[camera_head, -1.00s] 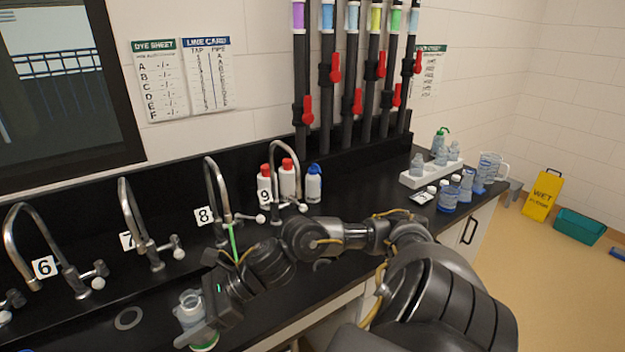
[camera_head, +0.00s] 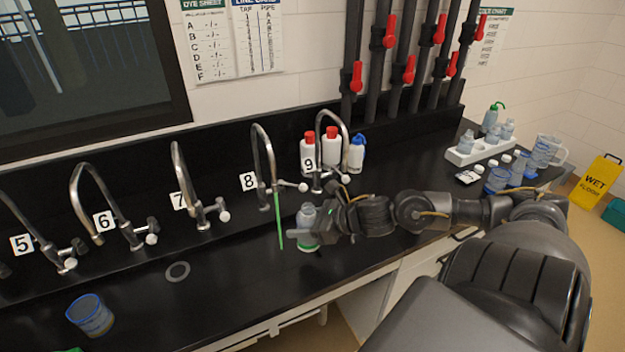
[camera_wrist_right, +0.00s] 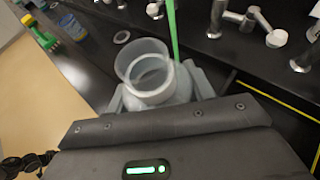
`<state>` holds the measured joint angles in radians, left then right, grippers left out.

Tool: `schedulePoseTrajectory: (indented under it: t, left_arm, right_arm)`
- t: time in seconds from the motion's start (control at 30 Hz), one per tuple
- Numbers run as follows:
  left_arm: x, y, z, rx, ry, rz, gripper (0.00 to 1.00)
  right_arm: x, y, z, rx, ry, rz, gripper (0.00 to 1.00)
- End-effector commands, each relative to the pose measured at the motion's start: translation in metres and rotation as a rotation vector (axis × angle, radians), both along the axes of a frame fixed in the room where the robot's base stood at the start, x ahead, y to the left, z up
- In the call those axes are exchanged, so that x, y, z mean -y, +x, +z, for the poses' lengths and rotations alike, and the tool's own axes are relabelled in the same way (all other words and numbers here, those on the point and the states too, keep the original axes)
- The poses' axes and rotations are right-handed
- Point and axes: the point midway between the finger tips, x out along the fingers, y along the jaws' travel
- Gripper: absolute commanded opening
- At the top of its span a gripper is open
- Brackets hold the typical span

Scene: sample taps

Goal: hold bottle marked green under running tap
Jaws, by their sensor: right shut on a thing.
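My right gripper (camera_head: 325,228) is shut on a clear bottle with a green band (camera_head: 307,222) and holds it upright, low over the counter. Green liquid (camera_head: 279,222) runs from tap 8 (camera_head: 265,165) in a thin stream to the counter. In the head view the bottle is just right of the stream, apart from it. In the wrist view the bottle's open mouth (camera_wrist_right: 148,67) faces up between the fingers, and the stream (camera_wrist_right: 172,30) passes beside its rim, behind it. I cannot see liquid entering the mouth. My left gripper is not in view.
Taps 5, 6, 7 and 9 (camera_head: 328,150) line the back of the black counter (camera_head: 220,290). White bottles with red caps (camera_head: 331,147) stand behind tap 9. A blue-rimmed beaker (camera_head: 92,315) stands at front left. A white rack (camera_head: 480,151) is at the right. The counter's middle is clear.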

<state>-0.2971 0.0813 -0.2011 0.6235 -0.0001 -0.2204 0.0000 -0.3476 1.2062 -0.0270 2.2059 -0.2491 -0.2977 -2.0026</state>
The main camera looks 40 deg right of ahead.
Motion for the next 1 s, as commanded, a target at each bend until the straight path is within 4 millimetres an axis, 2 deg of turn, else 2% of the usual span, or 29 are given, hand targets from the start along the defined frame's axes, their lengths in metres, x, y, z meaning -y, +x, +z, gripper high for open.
schedulePoseTrajectory:
  t: [0.1, 0.3, 0.57, 0.73, 1.0]
  left_arm:
    - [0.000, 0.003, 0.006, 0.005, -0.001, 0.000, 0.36]
    - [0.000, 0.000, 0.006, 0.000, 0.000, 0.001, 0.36]
    - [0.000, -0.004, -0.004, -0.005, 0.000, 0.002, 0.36]
    - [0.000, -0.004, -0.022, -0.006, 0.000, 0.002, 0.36]
    - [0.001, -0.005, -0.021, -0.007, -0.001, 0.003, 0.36]
  right_arm:
    - [0.022, -0.002, 0.000, -0.004, -0.001, -0.054, 0.30]
    - [0.035, -0.003, 0.001, -0.001, 0.000, -0.086, 0.30]
    - [0.031, 0.005, -0.005, 0.003, 0.002, -0.084, 0.30]
    - [0.023, 0.022, -0.013, 0.008, 0.003, -0.083, 0.30]
    - [0.007, 0.056, -0.025, 0.004, 0.006, -0.086, 0.30]
